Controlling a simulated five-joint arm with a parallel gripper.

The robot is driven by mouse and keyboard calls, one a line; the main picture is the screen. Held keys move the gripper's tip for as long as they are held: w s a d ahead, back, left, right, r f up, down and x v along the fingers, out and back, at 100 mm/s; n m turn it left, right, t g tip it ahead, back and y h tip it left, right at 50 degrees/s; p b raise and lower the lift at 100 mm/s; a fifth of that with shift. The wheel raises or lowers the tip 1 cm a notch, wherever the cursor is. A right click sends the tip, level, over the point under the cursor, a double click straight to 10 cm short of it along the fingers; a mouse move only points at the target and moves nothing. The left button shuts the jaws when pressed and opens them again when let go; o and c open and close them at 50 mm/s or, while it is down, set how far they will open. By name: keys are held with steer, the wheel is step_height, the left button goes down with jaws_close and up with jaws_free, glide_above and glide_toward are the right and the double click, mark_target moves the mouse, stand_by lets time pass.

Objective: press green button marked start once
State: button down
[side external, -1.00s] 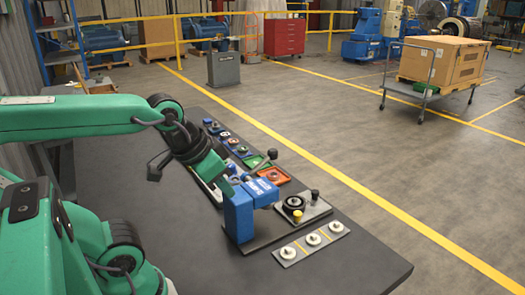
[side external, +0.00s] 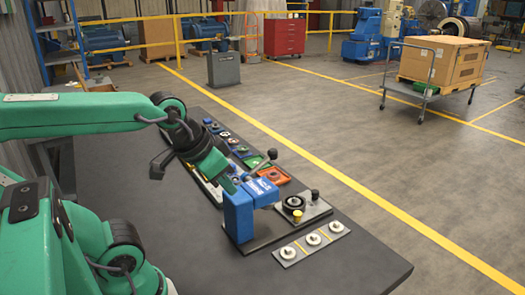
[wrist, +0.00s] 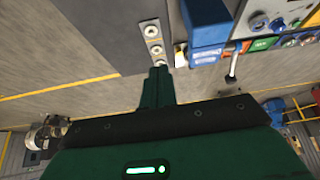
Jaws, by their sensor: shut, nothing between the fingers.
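A green plate (side external: 252,161) lies in the row of coloured plates behind the blue device, partly hidden by a dark-knobbed lever. A small green piece (wrist: 264,44) also shows in the wrist view. I cannot read a start mark or make out a button face on either. My gripper appears apart from the green plate.
A lever with a dark knob (side external: 272,153) rises beside the blue device. A grey plate (side external: 318,209) with black and yellow knobs and a strip of white knobs (side external: 314,238) lie at the right. The table's front left (side external: 180,235) is clear.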

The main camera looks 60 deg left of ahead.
steer(key=w+a+n+t+y, duration=0.1)
steer(key=w+a+n+y, duration=0.2)
steer(key=w+a+n, duration=1.05)
steer(key=w+a+f+n+y, duration=0.1)
steer(key=w+a+f, duration=0.1)
steer(key=a, duration=0.8)
steer(key=w+a+f+n+y, duration=0.1)
steer(key=a+f, duration=0.4)
steer(key=a, duration=0.6)
steer(key=w+a+f+n+y, duration=0.1)
steer(key=w+a+f+n, duration=0.1)
steer(key=a, duration=0.8)
steer(key=shift+w+a+f+y, duration=0.2)
steer(key=shift+w+f+y, duration=0.2)
steer(key=shift+w+f, duration=0.4)
steer(key=shift+s+f, duration=0.1)
steer(key=shift+f, duration=0.05)
steer(key=shift+f, duration=4.3)
